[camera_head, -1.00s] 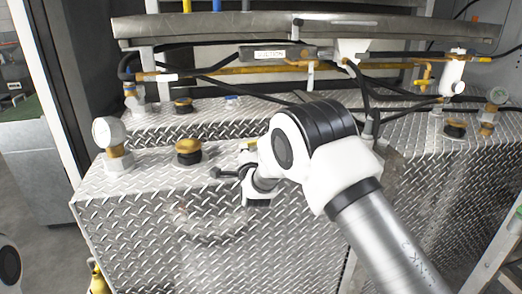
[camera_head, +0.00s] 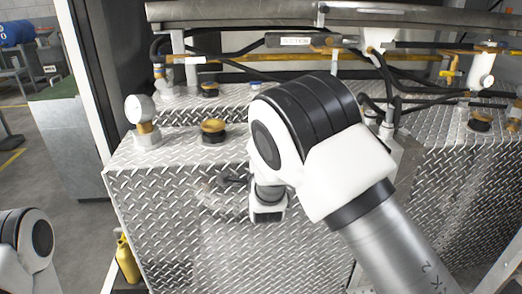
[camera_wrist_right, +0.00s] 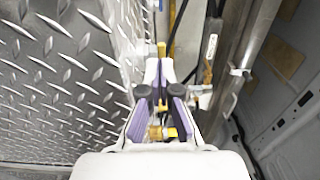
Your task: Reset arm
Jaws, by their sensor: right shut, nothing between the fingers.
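My right arm (camera_head: 320,150) crosses the head view from the lower right, in front of the diamond-plate lube tank (camera_head: 280,250). Its gripper is mostly hidden behind the wrist in that view. In the right wrist view the right gripper (camera_wrist_right: 161,92) shows purple-padded fingers, shut with nothing held. The tank's plate wall fills the left of that view, beside the fingers. Part of my left arm (camera_head: 28,245) shows at the lower left of the head view; its gripper is out of frame.
A pressure gauge (camera_head: 140,110) and a brass-coloured cap (camera_head: 213,130) stand on the tank top. Black hoses and an orange pipe (camera_head: 235,57) run behind. A yellow bottle (camera_head: 127,260) stands by the tank's left side. Floor is open at the left.

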